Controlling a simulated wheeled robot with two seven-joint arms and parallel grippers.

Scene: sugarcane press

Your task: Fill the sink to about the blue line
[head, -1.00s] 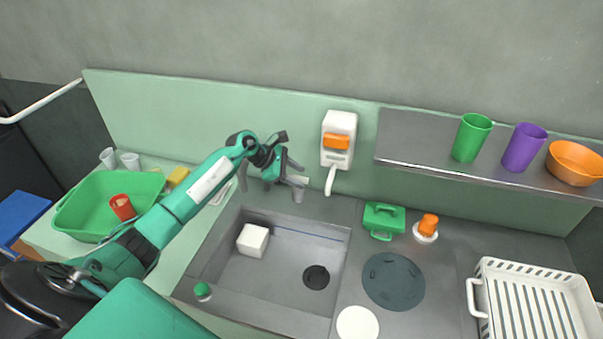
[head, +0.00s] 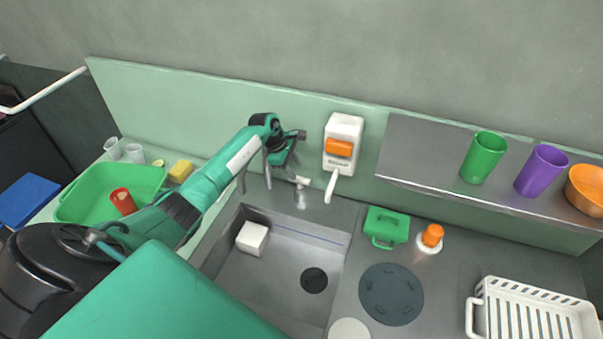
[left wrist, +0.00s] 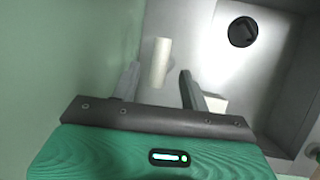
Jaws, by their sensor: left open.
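The grey sink (head: 285,258) is in the middle of the head view, with a blue line along the upper part of its back wall. Its floor shows bare; I see no water. A dark round drain (head: 314,280) is on the floor; it also shows in the left wrist view (left wrist: 243,31). Whether it is plugged I cannot tell. In the left wrist view a pale cylindrical piece (left wrist: 160,62) shows between the open fingers.
A white block (head: 252,238) lies in the sink. A white wall dispenser (head: 342,140) with an orange part hangs just right of my gripper. An orange-knobbed white piece (head: 431,238), a green case (head: 387,226) and a dark disc (head: 391,294) are on the right counter.

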